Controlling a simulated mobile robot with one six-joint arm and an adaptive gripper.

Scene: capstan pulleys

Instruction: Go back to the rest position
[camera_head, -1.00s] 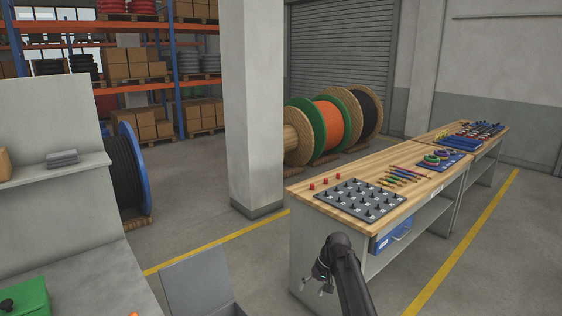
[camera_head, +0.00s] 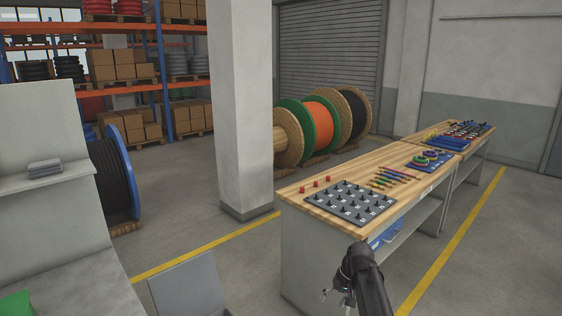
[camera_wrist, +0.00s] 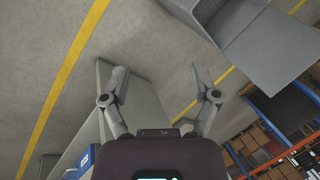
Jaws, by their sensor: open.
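My gripper (camera_head: 338,293) is low at the bottom of the head view, in front of the near end of the wooden-topped workbench (camera_head: 300,197). In the wrist view my gripper (camera_wrist: 160,84) has its two fingers spread wide with nothing between them. Past the fingers are bare floor and the grey side of the bench (camera_wrist: 145,105). On the bench top lies a dark board with several black pegs (camera_head: 350,204). Small red pieces (camera_head: 315,184) stand beside it.
Coloured tools (camera_head: 392,177) and a blue tray (camera_head: 432,161) lie farther along the bench. A concrete pillar (camera_head: 243,110) and large cable drums (camera_head: 320,125) stand behind. A grey open box (camera_head: 187,287) is at the lower left. Floor right of the yellow line (camera_head: 455,245) is clear.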

